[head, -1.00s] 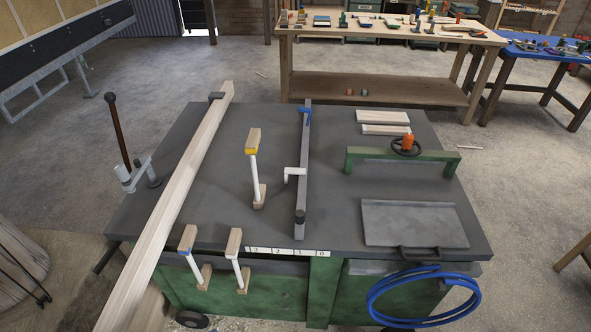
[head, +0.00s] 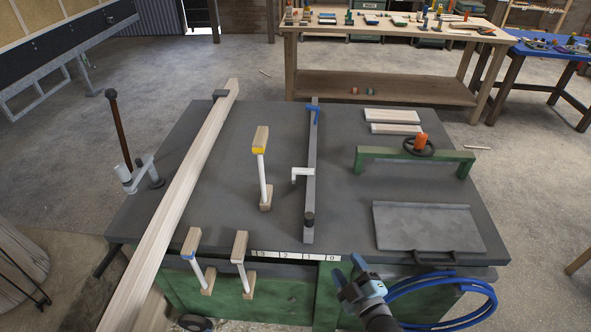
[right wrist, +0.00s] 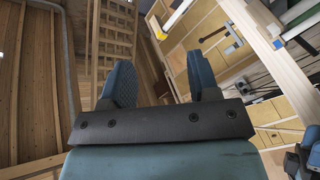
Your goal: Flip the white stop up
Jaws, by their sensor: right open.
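The white stop (head: 301,172) is a small white L-shaped piece on the left side of a dark grey rail (head: 310,190) that runs front to back across the grey bench top. A blue stop (head: 313,108) sits at the far end of the same rail. My right gripper (head: 348,270) has come in at the bottom, in front of the bench's front edge, below and to the right of the white stop and well apart from it. In the right wrist view its two blue fingers (right wrist: 160,85) are spread with nothing between them.
A long timber (head: 180,195) lies across the bench's left side. Several white posts with wooden ends stand at the middle and front, one yellow-banded (head: 261,165). A green bridge with a handwheel (head: 418,148) and a grey plate (head: 425,227) are at right. A blue hose (head: 445,300) hangs at front right.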

